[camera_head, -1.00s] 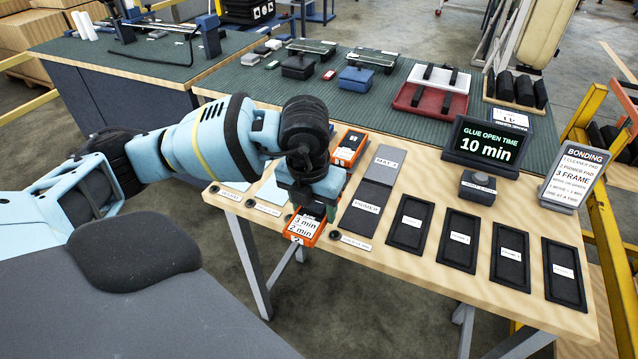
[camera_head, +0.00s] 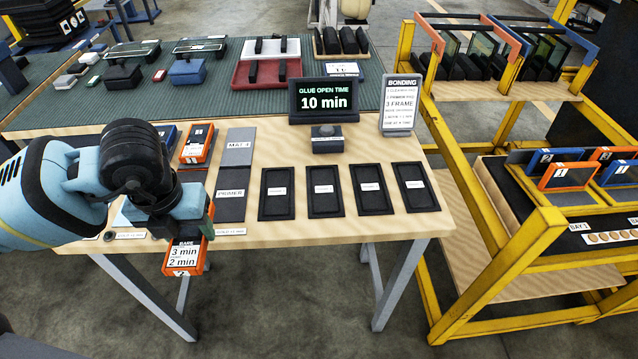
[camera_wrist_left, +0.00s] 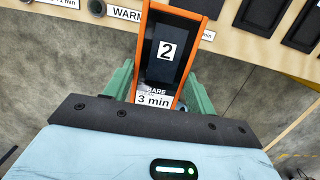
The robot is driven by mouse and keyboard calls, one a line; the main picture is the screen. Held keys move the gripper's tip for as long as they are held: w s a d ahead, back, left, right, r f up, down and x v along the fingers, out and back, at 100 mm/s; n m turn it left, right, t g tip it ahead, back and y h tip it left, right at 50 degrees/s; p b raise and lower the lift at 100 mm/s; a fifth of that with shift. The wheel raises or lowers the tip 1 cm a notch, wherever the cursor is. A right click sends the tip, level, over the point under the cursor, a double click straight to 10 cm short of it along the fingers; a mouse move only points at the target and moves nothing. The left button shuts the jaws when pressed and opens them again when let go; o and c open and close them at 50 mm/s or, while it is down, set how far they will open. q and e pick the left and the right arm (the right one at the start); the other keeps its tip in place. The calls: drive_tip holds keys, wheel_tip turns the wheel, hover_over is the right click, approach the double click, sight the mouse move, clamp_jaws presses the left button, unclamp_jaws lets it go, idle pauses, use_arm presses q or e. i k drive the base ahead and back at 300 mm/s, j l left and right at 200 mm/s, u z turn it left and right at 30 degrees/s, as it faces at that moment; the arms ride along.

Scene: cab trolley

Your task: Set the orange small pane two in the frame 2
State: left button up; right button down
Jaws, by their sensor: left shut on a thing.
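My left gripper (camera_head: 190,215) is shut on the orange small pane two (camera_head: 184,258), an orange-rimmed dark pane. My right gripper is out of view.
The grey mat and primer pads (camera_head: 232,206) lie between gripper and frames. Another orange pane (camera_head: 197,156) lies behind the gripper. The glue timer (camera_head: 323,100) and bonding sign (camera_head: 400,104) stand behind the frames. A yellow trolley (camera_head: 545,240) with panes stands right of the bench.

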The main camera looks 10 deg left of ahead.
sight(324, 189)
drive_tip(key=l, duration=0.45)
drive_tip(key=i+l, duration=0.15)
drive_tip(key=l, duration=0.75)
drive_tip(key=i, duration=0.05)
